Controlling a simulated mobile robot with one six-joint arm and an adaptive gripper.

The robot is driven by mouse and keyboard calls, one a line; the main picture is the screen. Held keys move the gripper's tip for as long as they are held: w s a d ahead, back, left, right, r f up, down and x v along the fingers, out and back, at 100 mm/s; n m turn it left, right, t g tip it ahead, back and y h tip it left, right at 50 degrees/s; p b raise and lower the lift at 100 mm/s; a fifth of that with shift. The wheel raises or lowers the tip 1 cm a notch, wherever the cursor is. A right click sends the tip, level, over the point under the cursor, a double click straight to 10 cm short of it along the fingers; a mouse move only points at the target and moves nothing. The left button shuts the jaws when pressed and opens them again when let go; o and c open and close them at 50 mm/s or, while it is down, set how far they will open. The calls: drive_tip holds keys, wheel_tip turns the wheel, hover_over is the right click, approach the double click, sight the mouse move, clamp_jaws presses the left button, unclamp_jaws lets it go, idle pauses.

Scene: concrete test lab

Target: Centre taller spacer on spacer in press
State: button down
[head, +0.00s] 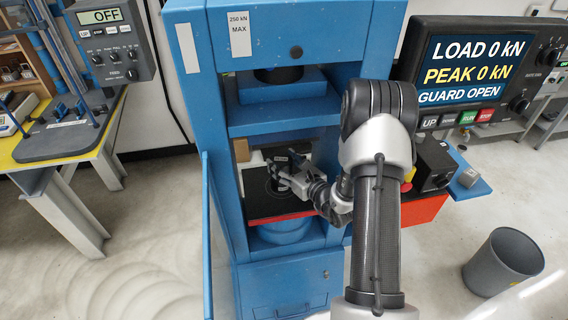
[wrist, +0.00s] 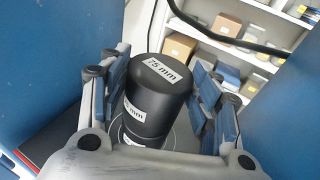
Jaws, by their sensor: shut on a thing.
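The taller spacer (wrist: 158,92) is a black cylinder with a white 75 mm label on its top. My gripper (wrist: 160,68) is shut on it, with a finger on either side; in the head view my gripper (head: 288,182) is inside the press. The lower spacer (wrist: 128,141), also black with a white label, shows directly below the taller one in the wrist view. They look stacked and upright, but I cannot tell whether they touch or how exactly they are centred. The dark platen (head: 258,206) of the blue press (head: 222,110) lies beneath, partly hidden by my arm.
The upper press block (head: 282,84) hangs above the work space. The open blue guard (head: 209,235) stands at the left. The display (head: 470,62) reads LOAD 0 kN and GUARD OPEN. A black box (head: 433,165) stands at the right. Shelves with boxes (wrist: 228,27) are behind.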

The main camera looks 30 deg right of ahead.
drive_tip(key=shift+w+r, duration=0.15)
drive_tip(key=shift+r, duration=0.05)
idle(0.5)
drive_tip(key=c, duration=0.9)
unclamp_jaws()
drive_tip(key=o, duration=0.4)
drive_tip(key=shift+f, duration=0.15)
drive_tip(key=shift+o, duration=0.2)
drive_tip(key=shift+s, duration=0.2)
drive_tip(key=shift+s+a+f, duration=0.1)
drive_tip(key=shift+f, duration=0.25)
drive_tip(key=shift+v, duration=3.95)
drive_tip(key=shift+r, duration=0.15)
